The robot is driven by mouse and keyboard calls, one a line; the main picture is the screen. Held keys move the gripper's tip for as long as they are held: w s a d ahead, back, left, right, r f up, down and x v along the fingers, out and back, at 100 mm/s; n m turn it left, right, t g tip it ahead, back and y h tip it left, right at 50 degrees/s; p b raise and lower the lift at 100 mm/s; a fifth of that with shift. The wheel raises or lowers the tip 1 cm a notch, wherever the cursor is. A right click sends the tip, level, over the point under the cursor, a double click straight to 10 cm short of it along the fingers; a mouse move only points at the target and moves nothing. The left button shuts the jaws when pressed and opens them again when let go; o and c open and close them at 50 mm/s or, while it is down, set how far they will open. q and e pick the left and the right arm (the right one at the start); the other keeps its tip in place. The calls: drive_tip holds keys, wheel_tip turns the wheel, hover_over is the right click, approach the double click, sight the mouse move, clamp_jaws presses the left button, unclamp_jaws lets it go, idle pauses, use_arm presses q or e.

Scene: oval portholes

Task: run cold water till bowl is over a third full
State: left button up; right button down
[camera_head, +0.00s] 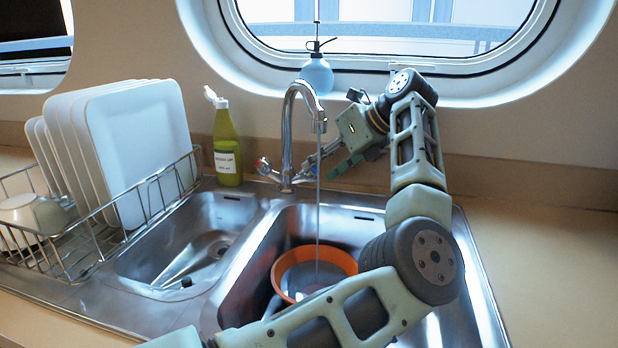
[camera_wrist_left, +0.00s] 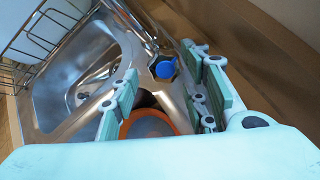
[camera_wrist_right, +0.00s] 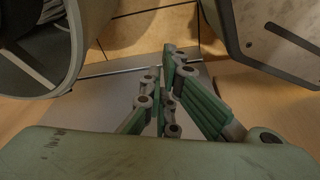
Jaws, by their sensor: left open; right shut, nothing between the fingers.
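The orange bowl (camera_head: 345,260) stands in the right sink basin, partly hidden by my left arm; it also shows in the left wrist view (camera_wrist_left: 180,126). A thin stream of water (camera_head: 317,215) runs from the chrome tap (camera_head: 287,125) into the bowl. The bowl's water level is hard to tell. The blue-capped cold handle (camera_wrist_left: 165,68) lies between and ahead of the spread fingers of my left gripper (camera_wrist_left: 165,92). In the head view my left gripper (camera_head: 322,162) is beside the tap, open and empty. My right gripper (camera_wrist_right: 167,88) is shut and empty, shown only in its wrist view.
The red-capped handle (camera_head: 263,166) is left of the tap. A green bottle (camera_head: 227,140) stands behind the empty left basin (camera_head: 150,262). A rack of white plates (camera_head: 140,150) is at left. A blue spray bottle (camera_head: 317,76) stands on the window ledge. The right counter (camera_head: 550,260) is clear.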

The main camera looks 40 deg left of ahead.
use_arm(q)
drive_tip(key=shift+x, duration=2.4)
use_arm(e)
drive_tip(key=shift+w+r, duration=0.4)
drive_tip(key=shift+r, duration=0.45)
use_arm(q)
drive_tip(key=shift+c, duration=0.3)
drive_tip(key=c, duration=0.9)
drive_tip(key=shift+c, duration=0.5)
use_arm(e)
drive_tip(key=shift+w+a, duration=0.1)
